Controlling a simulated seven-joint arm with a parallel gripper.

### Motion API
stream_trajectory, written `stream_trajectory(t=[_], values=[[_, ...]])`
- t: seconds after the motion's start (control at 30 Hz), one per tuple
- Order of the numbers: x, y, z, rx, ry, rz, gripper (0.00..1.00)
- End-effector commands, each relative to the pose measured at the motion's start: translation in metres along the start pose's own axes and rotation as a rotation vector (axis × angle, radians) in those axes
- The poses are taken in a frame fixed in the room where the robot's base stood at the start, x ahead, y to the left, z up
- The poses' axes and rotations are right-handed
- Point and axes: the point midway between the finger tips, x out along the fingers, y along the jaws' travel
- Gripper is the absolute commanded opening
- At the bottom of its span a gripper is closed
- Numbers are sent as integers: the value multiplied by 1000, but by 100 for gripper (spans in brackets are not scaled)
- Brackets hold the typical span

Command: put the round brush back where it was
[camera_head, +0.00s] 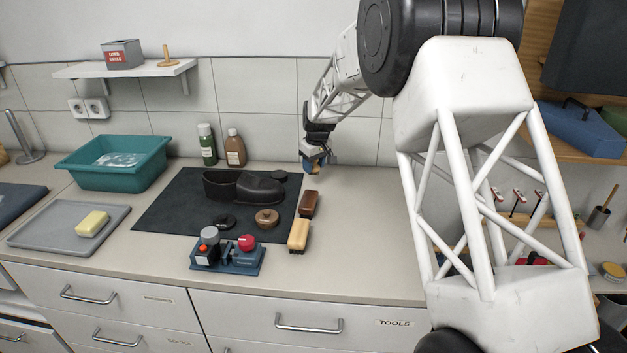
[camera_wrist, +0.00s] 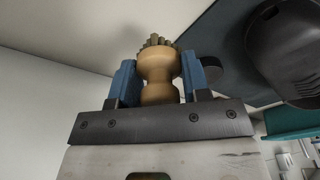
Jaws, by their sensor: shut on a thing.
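My gripper (camera_head: 316,162) is behind the brushes near the mat's right back corner, above the counter. In the wrist view its blue fingers (camera_wrist: 159,78) are shut on the round brush (camera_wrist: 159,68), which has a waisted wooden handle and a tuft of bristles pointing away from the palm. The head view shows the brush poorly, since the gripper covers it. Whether its bristles touch the counter I cannot tell.
A dark mat (camera_head: 165,208) holds a black shoe (camera_head: 258,190), tins and a wooden round piece (camera_head: 266,217). Two block brushes (camera_head: 309,204) (camera_head: 298,236) lie along its right edge. Bottles (camera_head: 235,149) stand behind. The counter (camera_head: 365,230) right of the brushes is clear.

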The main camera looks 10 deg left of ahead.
Motion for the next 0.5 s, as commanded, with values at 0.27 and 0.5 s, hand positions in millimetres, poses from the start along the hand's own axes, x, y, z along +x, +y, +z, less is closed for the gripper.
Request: stream_trajectory(t=[0.27,0.5], values=[[7,0,1,0,1,1,24],[10,0,2,0,0,0,24]])
